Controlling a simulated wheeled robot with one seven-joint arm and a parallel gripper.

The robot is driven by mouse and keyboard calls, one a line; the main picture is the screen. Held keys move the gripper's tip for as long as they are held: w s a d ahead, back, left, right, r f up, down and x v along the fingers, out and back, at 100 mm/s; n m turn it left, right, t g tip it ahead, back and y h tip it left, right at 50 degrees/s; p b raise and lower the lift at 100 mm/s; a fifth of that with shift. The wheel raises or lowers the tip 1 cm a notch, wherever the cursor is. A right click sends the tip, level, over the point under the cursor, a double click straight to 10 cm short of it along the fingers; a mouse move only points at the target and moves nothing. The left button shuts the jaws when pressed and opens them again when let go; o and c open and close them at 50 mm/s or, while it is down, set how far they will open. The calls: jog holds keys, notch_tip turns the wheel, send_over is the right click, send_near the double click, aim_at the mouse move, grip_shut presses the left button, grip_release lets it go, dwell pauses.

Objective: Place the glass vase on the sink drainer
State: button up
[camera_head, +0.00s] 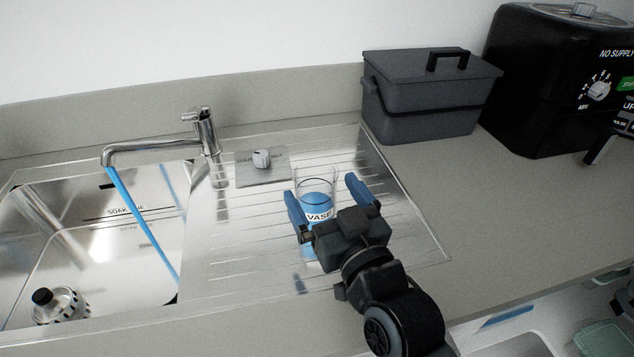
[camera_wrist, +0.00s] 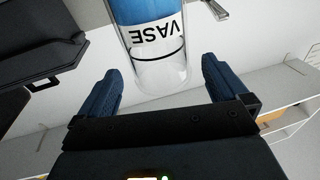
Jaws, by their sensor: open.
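The glass vase (camera_head: 317,202) is a clear cylinder with a blue lower part and a white VASE label. In the head view it appears upright over the ribbed steel sink drainer (camera_head: 245,232). My gripper partly hides its lower part, so I cannot clearly see its base contact. My gripper (camera_head: 321,185) is open, with one blue finger on each side of the vase. In the wrist view the vase (camera_wrist: 155,45) appears upside down, ahead of my open gripper (camera_wrist: 161,68), with visible gaps to both fingers.
A tap (camera_head: 203,130) and a sink basin (camera_head: 95,225) holding a small black-capped item (camera_head: 60,304) are left. A knob plate (camera_head: 262,165) lies behind the vase. A dark lidded box (camera_head: 425,100) and black appliance (camera_head: 555,80) stand at right. The right counter front is clear.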

jog(key=b+v, duration=0.1)
jog(key=v, duration=0.7)
jog(key=s+d+f, duration=0.1)
jog(key=s+d, duration=0.1)
jog(key=s+d+f+h, duration=0.1)
jog(key=s+d+f, duration=0.1)
jog(key=s+d+f+m+h, duration=0.1)
jog(key=s+d, duration=0.1)
jog(key=d, duration=0.1)
jog(key=shift+s+f, duration=0.1)
jog(key=shift+f, duration=0.3)
jog(key=s+d+m+h, duration=0.1)
jog(key=s+d, duration=0.3)
jog(key=s, duration=0.4)
jog(key=s+d+m+g+h, duration=0.1)
jog(key=s+d+h, duration=0.2)
jog(key=s, duration=0.6)
jog(key=s+d+m+g+h, duration=0.1)
jog(key=s+d, duration=0.3)
jog(key=s, duration=0.5)
jog(key=shift+s+d+m+h, duration=0.15)
jog(key=shift+d+m+h, duration=0.15)
jog(key=shift+m+h, duration=0.3)
jog(key=shift+f, duration=0.1)
